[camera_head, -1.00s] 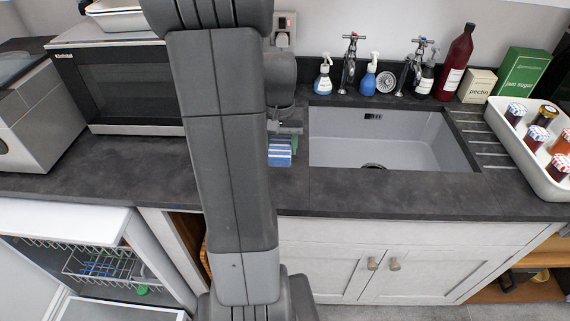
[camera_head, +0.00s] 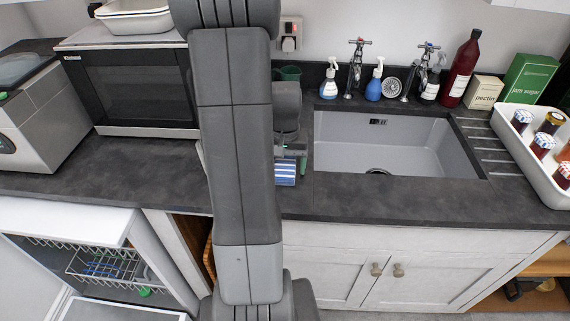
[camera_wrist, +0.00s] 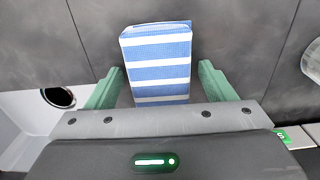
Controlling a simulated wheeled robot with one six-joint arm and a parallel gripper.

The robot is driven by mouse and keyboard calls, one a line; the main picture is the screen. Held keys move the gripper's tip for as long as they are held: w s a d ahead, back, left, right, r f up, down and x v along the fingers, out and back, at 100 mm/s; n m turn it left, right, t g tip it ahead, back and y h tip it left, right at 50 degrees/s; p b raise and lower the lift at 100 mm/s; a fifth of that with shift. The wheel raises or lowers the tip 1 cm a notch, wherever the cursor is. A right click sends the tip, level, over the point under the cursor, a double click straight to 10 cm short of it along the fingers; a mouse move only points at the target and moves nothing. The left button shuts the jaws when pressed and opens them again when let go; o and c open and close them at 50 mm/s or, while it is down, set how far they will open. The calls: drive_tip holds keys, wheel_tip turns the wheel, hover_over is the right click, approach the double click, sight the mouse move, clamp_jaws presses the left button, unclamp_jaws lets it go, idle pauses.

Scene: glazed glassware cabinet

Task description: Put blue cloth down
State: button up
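The blue cloth (camera_head: 285,172), folded with blue and white stripes, is at the worktop just left of the sink. It also shows in the wrist view (camera_wrist: 158,62), lying over the dark worktop between my green fingers. My gripper (camera_wrist: 160,85) is open around the cloth, with narrow gaps showing between the fingers and its sides. In the head view my gripper (camera_head: 290,158) is low over the worktop, and my arm hides part of it. Whether the cloth's underside rests fully on the worktop is hard to see.
The sink (camera_head: 380,148) is right of the cloth, with taps and spray bottles behind. A microwave (camera_head: 140,88) stands left on the dark worktop (camera_head: 120,178). A white tray of jars (camera_head: 530,165) is far right. A green container (camera_head: 288,73) is at the back wall.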

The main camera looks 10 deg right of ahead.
sight(285, 164)
wheel_tip(285, 164, up, 12)
drive_tip(key=shift+r, duration=0.15)
idle(0.6)
wheel_tip(285, 164, down, 12)
drive_tip(key=shift+r, duration=0.1)
drive_tip(key=shift+w+r, duration=0.1)
drive_tip(key=shift+r, duration=1.5)
drive_tip(key=shift+f, duration=0.15)
